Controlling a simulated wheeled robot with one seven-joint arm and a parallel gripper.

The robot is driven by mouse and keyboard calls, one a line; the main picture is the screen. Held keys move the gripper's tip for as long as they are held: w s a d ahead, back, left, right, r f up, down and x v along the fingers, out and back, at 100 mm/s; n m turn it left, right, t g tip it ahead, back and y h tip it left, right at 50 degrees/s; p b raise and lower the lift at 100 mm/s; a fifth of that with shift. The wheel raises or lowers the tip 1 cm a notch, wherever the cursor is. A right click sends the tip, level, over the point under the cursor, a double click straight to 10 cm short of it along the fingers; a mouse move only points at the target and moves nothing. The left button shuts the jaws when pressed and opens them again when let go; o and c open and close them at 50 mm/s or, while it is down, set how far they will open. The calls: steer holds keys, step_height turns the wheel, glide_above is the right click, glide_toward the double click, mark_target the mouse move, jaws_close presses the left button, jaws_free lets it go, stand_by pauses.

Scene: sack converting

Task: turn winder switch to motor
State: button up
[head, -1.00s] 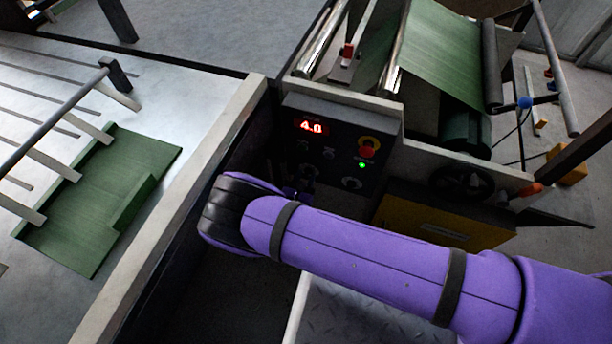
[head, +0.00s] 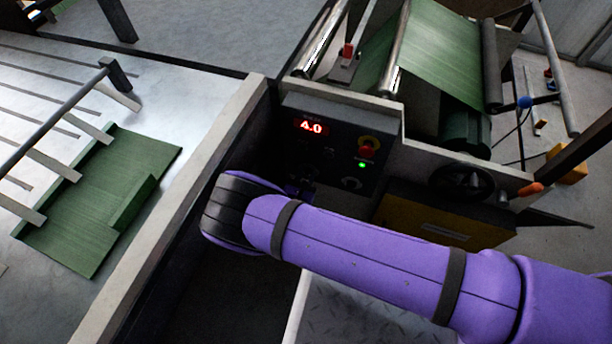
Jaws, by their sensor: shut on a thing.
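The dark control panel (head: 335,141) stands behind my arm, with a red "4.0" display (head: 311,127), a red button on a yellow ring (head: 368,146) and a lit green lamp (head: 362,165). A rotary knob (head: 351,183) shows at the lower right of the panel, apart from my gripper. My gripper (head: 303,187) is mostly hidden behind my purple wrist. Its small visible part is at the panel's lower left, shut on the knob there, which appears to be the winder switch. That knob is almost covered, and its pointer and the labels cannot be read.
A metal table (head: 215,125) with a green sheet (head: 95,205) lies at left, its pale rail (head: 190,200) close beside my wrist. A black handwheel (head: 462,182) and a yellow box (head: 430,220) are right of the panel. Green web (head: 450,50) runs over rollers above.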

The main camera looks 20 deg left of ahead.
steer(key=m, duration=0.3)
steer(key=shift+m, duration=0.4)
steer(key=shift+d+f+m, duration=0.1)
steer(key=shift+m, duration=1.9)
steer(key=shift+s, duration=0.1)
steer(key=o, duration=0.6)
steer(key=shift+c, duration=0.2)
steer(key=s, duration=1)
steer(key=shift+s+a, duration=0.35)
steer(key=shift+a, duration=0.05)
steer(key=shift+s, duration=0.1)
